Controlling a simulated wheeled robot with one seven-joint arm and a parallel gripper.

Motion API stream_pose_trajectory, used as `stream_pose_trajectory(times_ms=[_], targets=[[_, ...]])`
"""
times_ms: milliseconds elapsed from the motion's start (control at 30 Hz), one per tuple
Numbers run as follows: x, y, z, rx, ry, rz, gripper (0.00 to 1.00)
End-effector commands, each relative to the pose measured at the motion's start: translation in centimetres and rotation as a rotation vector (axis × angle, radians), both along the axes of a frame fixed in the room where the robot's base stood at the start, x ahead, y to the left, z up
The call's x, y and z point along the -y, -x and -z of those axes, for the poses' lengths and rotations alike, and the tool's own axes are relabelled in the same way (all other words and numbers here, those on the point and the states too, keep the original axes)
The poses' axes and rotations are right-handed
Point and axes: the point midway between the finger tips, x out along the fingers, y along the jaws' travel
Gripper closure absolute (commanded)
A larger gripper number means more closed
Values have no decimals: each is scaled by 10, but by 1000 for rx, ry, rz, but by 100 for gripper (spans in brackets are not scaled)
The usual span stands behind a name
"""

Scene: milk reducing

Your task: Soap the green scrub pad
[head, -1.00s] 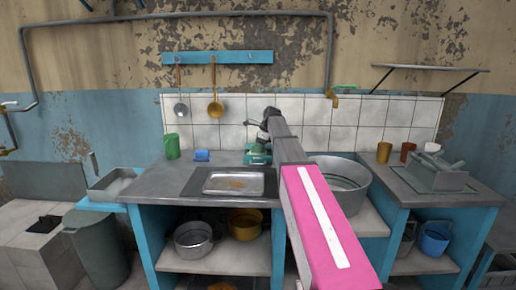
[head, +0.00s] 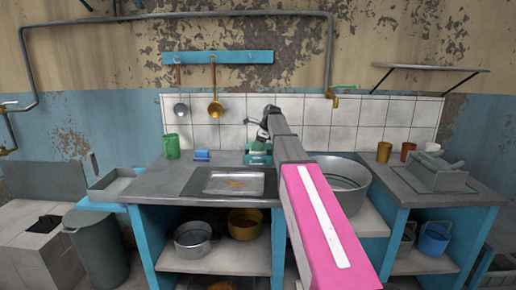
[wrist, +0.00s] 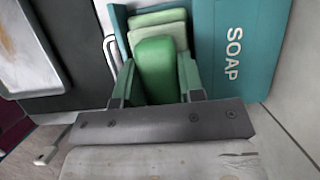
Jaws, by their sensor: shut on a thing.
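The green scrub pad (wrist: 155,68) is between the fingers of my gripper (wrist: 157,88) in the wrist view, and the gripper is shut on it. The teal soap holder marked SOAP (wrist: 243,50) lies directly beyond and beside the pad. A pale green block, seemingly the soap (wrist: 160,28), shows in the holder just past the pad's far end. The pad overlaps the block in the picture; I cannot tell whether they touch. In the head view, the teal holder (head: 257,159) sits on the counter behind the metal tray, and my arm partly hides the gripper and pad.
A metal tray (head: 234,193) with brown residue lies in front of the holder. A blue item (head: 202,155) and a green cup (head: 172,147) stand to the left. A large metal pot (head: 342,172) stands to the right. The tiled wall (head: 230,130) is close behind.

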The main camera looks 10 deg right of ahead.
Motion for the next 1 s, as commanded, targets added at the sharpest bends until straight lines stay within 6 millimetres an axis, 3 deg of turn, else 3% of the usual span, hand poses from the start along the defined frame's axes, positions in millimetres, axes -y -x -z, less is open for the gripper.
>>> stream_pose_trajectory(times_ms=[700, 1000], targets=[[0, -1, -51, 1, -1, 0, 83], [0, 0, -59, 0, -1, 0, 83]])
